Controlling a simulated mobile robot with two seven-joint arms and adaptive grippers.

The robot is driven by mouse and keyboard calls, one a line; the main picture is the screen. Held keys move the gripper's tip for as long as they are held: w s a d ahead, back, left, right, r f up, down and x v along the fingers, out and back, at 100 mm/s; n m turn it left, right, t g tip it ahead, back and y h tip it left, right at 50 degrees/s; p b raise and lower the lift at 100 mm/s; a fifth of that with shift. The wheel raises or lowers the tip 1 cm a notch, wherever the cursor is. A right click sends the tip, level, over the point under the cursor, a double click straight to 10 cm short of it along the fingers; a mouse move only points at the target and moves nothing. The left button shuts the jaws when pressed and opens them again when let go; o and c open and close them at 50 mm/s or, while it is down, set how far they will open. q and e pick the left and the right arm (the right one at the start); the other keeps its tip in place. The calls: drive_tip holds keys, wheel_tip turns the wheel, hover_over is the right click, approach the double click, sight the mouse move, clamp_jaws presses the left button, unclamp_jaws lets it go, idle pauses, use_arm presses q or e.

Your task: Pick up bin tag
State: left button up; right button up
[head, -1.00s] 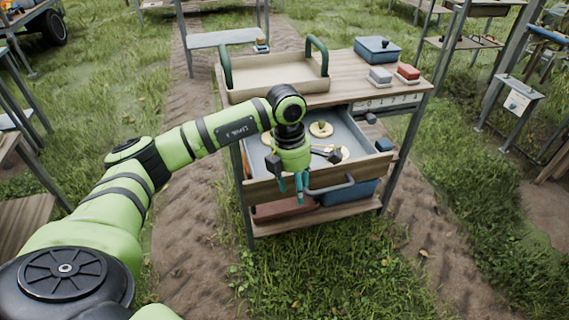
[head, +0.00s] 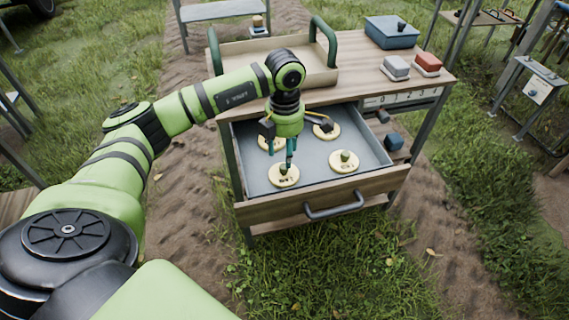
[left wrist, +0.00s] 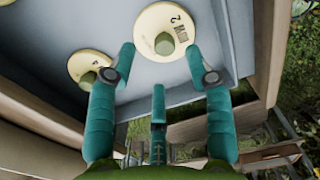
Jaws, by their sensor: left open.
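Several round cream bin tags with green knobs lie flat in the open grey drawer (head: 312,178). One tag (head: 284,175) is at the drawer's front left, another tag (head: 343,161) at the front right, and a third tag (head: 327,131) at the back right. A further one is partly hidden behind my left gripper. My left gripper (head: 290,158) points down over the drawer, close to the front-left tag, open and empty. In the left wrist view, a marked tag (left wrist: 165,30) lies just beyond the open fingertips (left wrist: 162,60), and another tag (left wrist: 90,66) is beside the left finger. My right gripper is out of view.
The drawer front has a grey handle (head: 337,203). A dark blue object (head: 394,141) is right of the drawer. Grass lies in front.

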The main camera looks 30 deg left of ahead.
sight(284, 166)
use_arm(q)
drive_tip(key=shift+s+d+f, duration=0.15)
drive_tip(key=shift+s+f, duration=0.15)
drive_tip(key=shift+s+f+p, duration=0.2)
drive_tip(key=shift+f+p, duration=0.35)
drive_tip(key=shift+f, duration=0.5)
wheel_tip(284, 166, down, 2)
drive_tip(key=shift+w+f, duration=0.15)
drive_tip(key=shift+f, duration=0.3)
clamp_jaws()
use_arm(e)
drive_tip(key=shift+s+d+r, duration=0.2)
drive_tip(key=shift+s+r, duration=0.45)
